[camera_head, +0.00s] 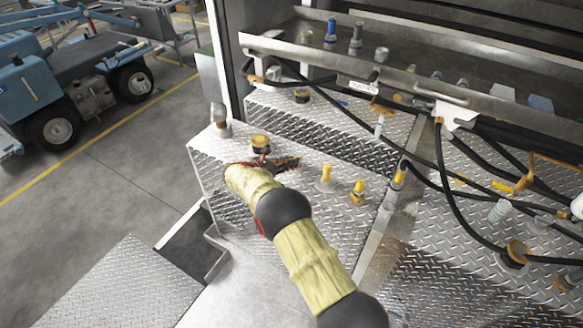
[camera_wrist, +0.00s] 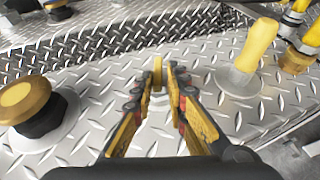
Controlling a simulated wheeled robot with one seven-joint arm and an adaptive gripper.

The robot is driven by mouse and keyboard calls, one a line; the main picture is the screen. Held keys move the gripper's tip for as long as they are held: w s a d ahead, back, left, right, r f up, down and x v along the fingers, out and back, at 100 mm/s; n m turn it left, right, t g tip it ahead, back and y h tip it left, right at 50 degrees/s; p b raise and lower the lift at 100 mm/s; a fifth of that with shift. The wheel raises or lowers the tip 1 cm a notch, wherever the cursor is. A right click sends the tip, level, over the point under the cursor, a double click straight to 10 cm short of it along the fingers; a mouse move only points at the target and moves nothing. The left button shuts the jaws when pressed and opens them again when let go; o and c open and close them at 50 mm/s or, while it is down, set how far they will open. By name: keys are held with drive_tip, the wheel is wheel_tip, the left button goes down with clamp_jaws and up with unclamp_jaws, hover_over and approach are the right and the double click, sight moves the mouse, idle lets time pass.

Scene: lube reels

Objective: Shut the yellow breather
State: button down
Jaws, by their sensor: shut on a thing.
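My gripper (camera_wrist: 161,78) is low over a diamond-plate tank top. Its two yellow-and-black fingers are closed on a narrow upright yellow piece, which I take to be the yellow breather (camera_wrist: 157,66). The breather stands on a pale round base, partly hidden by the fingers. In the head view my gripper (camera_head: 281,163) is at the end of my yellow-sleeved arm, and I cannot make out the breather apart from the fingers there.
A yellow-topped black cap (camera_wrist: 27,103) is left of my gripper; it also shows in the head view (camera_head: 260,141). A yellow handle on a grey base (camera_wrist: 254,46) stands close on the right. A metal tray (camera_head: 420,75) and black hoses (camera_head: 440,180) lie farther right. Bare plate lies between these fittings.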

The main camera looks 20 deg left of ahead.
drive_tip(key=shift+w+a+m+g+h+b, duration=0.25)
drive_tip(key=shift+a+m+h+b, duration=0.4)
drive_tip(key=shift+b, duration=0.6)
drive_tip(key=shift+d+m+g+h+b, duration=0.1)
drive_tip(key=shift+m+g+h+b, duration=0.2)
drive_tip(key=shift+b, duration=0.3)
drive_tip(key=shift+w+r+m+g+h+b, duration=0.1)
drive_tip(key=shift+r+m+g+h+b, duration=0.15)
drive_tip(key=shift+b, duration=0.35)
drive_tip(key=shift+d, duration=0.1)
drive_tip(key=c, duration=1.9)
unclamp_jaws()
drive_tip(key=shift+d+f, duration=0.15)
drive_tip(key=shift+f, duration=0.05)
drive_tip(key=v, duration=1.2)
drive_tip(key=shift+w, duration=0.1)
